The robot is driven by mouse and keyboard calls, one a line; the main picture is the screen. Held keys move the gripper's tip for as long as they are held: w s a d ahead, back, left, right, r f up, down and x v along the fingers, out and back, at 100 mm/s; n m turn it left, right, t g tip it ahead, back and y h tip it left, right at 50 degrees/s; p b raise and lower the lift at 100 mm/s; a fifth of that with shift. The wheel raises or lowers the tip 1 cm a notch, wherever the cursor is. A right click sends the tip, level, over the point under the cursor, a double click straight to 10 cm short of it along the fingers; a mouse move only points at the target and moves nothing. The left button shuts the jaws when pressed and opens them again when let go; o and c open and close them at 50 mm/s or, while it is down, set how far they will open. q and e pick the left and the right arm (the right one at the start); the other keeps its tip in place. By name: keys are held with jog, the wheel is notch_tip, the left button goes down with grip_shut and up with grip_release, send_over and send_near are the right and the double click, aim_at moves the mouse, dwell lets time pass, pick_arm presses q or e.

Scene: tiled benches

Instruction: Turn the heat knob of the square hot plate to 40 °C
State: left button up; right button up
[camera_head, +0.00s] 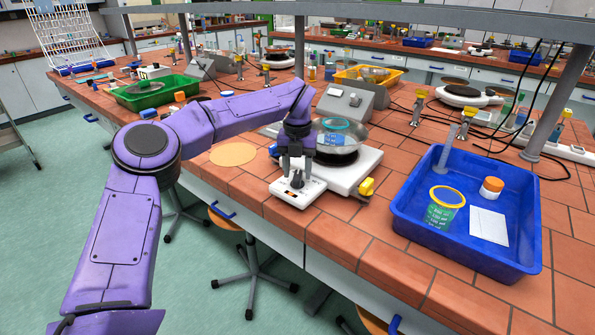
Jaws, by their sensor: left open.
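The square white hot plate (347,180) stands near the front edge of the tiled bench. A clear round glass vessel sits over its dark heating plate. Its front control panel (286,191) faces me and carries a small lit orange display. My left gripper (296,180) points down at this panel, with its open fingers at the heat knob. The gripper largely hides the knob, so its setting and any finger contact cannot be told. The display is too small to read. My right gripper is out of view.
A blue tray (412,222) on the right holds a beaker, an orange-capped jar and a white card. A grey shelf (470,22) spans above.

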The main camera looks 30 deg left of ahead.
aim_at(298, 175)
pick_arm(q)
notch_tip(298, 175, up, 10)
jog(key=shift+f, duration=0.1)
dwell(0.4)
